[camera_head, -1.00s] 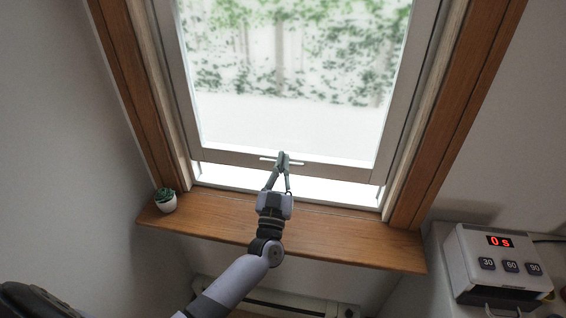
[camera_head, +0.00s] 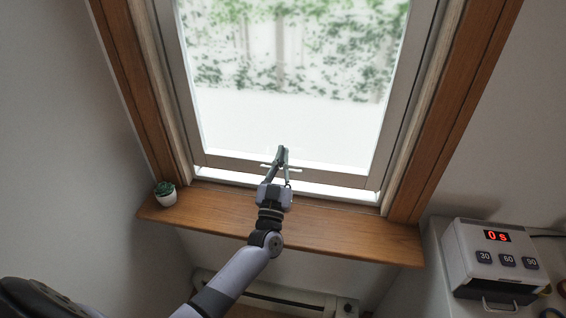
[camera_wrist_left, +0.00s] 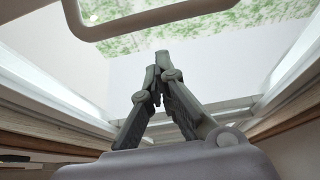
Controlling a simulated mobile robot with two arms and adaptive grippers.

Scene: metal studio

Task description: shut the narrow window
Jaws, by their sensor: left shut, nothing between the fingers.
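The narrow window is a tall sash in a pale frame, and its bottom rail (camera_head: 325,176) hangs slightly above the wooden sill (camera_head: 330,228). A bright, thin gap (camera_head: 230,176) shows under the rail. A small white handle (camera_head: 294,169) sits on the rail. My left gripper (camera_head: 282,150) is shut and empty, with its fingertips at the handle in the head view, partly covering it. In the left wrist view the shut fingers (camera_wrist_left: 160,58) show below a pale bar-shaped handle (camera_wrist_left: 165,18); whether they touch it I cannot tell. My right gripper is not in view.
A small potted succulent (camera_head: 166,193) stands at the sill's left end. A white device (camera_head: 497,262) reading "0 s" with several buttons stands at the lower right. A radiator-like white unit (camera_head: 290,298) is below the sill. The sill's right part is clear.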

